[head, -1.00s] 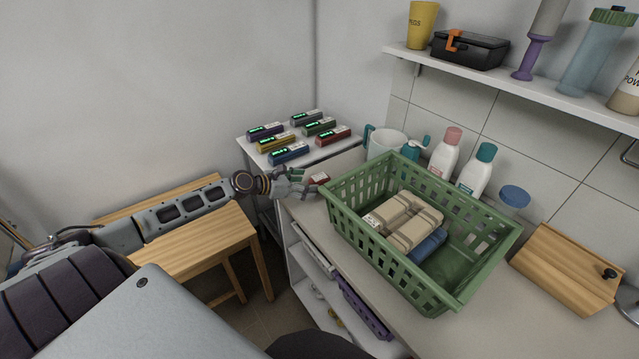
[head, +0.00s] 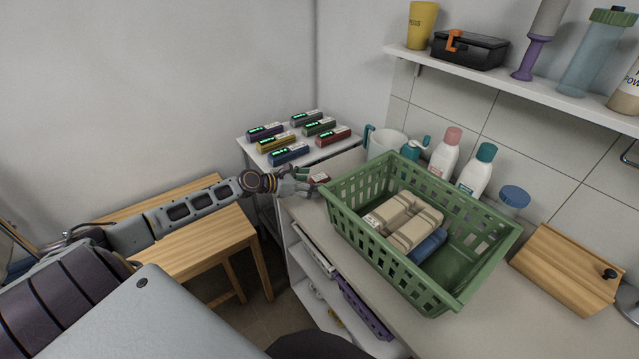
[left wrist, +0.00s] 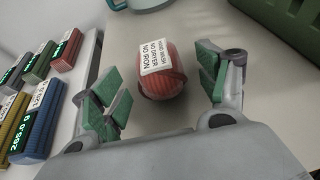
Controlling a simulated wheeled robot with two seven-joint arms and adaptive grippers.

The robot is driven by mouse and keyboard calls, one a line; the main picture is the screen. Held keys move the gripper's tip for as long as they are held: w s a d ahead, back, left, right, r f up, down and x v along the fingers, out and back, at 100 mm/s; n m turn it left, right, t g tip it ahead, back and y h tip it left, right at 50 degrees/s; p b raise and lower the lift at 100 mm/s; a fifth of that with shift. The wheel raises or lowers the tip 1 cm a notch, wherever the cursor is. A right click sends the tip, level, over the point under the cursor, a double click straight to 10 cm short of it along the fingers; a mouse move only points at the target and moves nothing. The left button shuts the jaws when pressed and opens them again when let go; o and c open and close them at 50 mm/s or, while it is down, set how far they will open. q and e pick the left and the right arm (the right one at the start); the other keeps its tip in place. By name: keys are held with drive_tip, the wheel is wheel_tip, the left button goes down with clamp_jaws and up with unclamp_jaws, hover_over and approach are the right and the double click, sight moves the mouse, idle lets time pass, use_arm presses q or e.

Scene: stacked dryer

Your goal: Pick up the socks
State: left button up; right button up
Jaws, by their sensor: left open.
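The socks (left wrist: 163,75) are a red rolled bundle with a white care label, lying on the pale countertop in the left wrist view. My left gripper (left wrist: 160,92) is open, with green-padded fingers on either side of the near part of the socks and gaps to both. In the head view my left gripper (head: 306,179) reaches in from the left at counter height. My right gripper is not in view.
The green basket (head: 345,222) holds beige bundles (head: 416,229) and a blue roll (head: 428,246). Several labelled coloured blocks (head: 289,154) sit on a white surface behind my gripper. Bottles (head: 445,153) and a white jug (head: 386,143) stand behind the basket. A wooden table (head: 215,240) is left.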

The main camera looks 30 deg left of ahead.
sight(312, 182)
use_arm(q)
drive_tip(key=shift+x, duration=1.55)
drive_tip(key=c, duration=1.1)
